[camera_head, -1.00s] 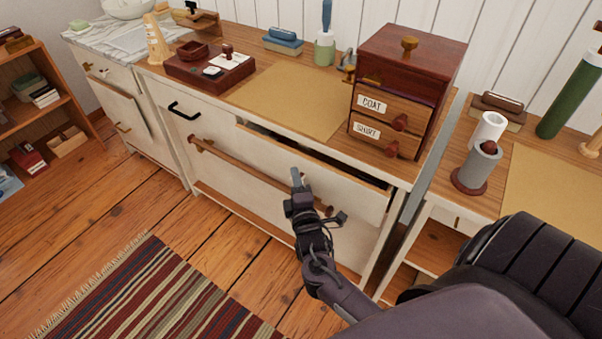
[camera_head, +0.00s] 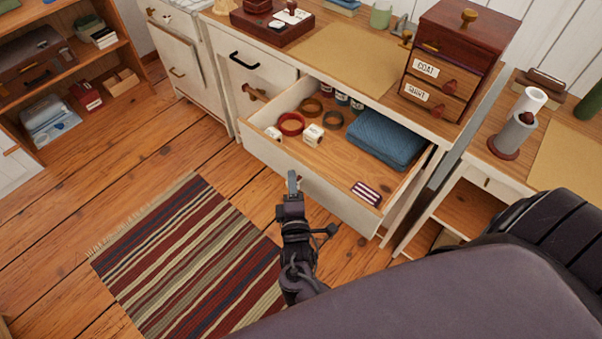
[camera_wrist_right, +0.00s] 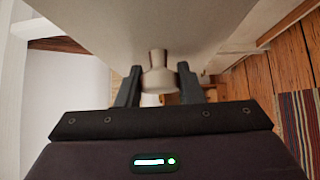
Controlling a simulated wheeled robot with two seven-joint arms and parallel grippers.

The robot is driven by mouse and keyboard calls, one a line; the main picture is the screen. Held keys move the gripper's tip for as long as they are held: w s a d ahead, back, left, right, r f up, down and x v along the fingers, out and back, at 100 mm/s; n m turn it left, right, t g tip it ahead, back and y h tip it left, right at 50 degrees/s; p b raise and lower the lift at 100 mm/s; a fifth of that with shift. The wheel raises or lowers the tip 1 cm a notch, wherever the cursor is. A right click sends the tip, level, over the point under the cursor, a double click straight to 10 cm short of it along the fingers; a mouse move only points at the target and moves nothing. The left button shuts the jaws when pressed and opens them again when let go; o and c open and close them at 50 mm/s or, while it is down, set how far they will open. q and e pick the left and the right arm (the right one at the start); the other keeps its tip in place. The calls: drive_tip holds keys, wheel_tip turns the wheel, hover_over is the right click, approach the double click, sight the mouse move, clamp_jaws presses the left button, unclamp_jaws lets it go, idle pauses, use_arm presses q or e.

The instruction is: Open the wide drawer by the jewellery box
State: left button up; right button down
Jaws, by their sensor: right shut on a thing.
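The wide drawer (camera_head: 338,201) below the jewellery box is pulled well out of the white dresser. The jewellery box (camera_head: 457,52) is dark red wood with two small labelled drawers, and it stands on the dresser's right end. My right gripper (camera_head: 292,180) is at the drawer's front face. In the right wrist view, the fingers (camera_wrist_right: 158,85) are shut on a pale rounded knob (camera_wrist_right: 159,75) on the drawer front. In the head view the gripper hides that knob. My left gripper is not in view.
The open drawer holds a folded blue cloth (camera_head: 386,138), a red ring (camera_head: 291,123), small jars and a striped item (camera_head: 367,193). A striped rug (camera_head: 195,265) lies on the floor at left. A side table (camera_head: 500,160) stands close on the right.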

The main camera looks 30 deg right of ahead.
drive_tip(key=shift+s+a, duration=0.3)
drive_tip(key=shift+a, duration=0.4)
drive_tip(key=c, duration=1)
unclamp_jaws()
drive_tip(key=shift+s, duration=0.1)
drive_tip(key=v, duration=0.7)
drive_tip(key=shift+s, duration=0.3)
drive_tip(key=shift+a+f, duration=0.1)
drive_tip(key=shift+a, duration=0.05)
